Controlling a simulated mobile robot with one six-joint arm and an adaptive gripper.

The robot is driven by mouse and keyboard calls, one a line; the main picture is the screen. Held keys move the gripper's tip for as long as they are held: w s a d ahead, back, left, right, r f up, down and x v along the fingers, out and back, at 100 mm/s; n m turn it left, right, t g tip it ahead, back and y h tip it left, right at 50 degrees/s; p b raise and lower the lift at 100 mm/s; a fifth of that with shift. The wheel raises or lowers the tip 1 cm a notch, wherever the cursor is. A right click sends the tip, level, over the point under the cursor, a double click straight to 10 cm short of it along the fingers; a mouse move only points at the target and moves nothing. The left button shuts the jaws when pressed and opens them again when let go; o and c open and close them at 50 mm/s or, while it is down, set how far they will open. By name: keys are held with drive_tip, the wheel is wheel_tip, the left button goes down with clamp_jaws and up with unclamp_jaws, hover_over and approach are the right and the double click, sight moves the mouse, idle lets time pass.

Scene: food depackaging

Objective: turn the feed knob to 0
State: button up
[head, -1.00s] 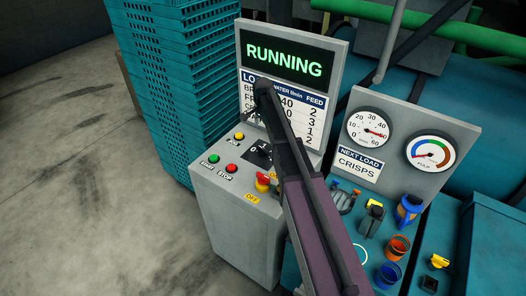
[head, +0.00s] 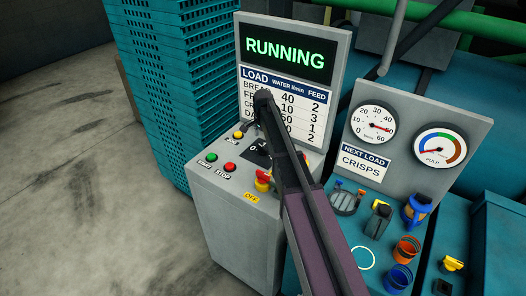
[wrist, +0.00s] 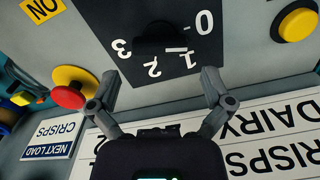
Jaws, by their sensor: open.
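The feed knob (wrist: 155,38) is a dark knob on a black dial plate (wrist: 185,60) marked 0, 1, 2 and 3, seen upside down in the wrist view. It blends into the plate, so its exact pointing is unclear; a white line shows by the 1. My gripper (wrist: 158,82) is open, its two fingers apart and empty, with the knob beyond the fingertips, roughly between their lines. In the head view the dial plate (head: 258,153) is partly hidden behind my arm, and the knob and fingers cannot be made out.
A red-and-yellow stop button (wrist: 70,88) and a yellow button (wrist: 298,24) flank the dial. The load chart (head: 290,100) stands behind the control box, under a RUNNING screen (head: 291,53). Green and red buttons (head: 231,167) sit at the box's left. Teal crates (head: 160,80) stand left.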

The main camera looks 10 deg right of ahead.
sight(263, 147)
drive_tip(key=shift+f+b, duration=1.8)
drive_tip(key=shift+f, duration=0.35)
drive_tip(key=c, duration=0.8)
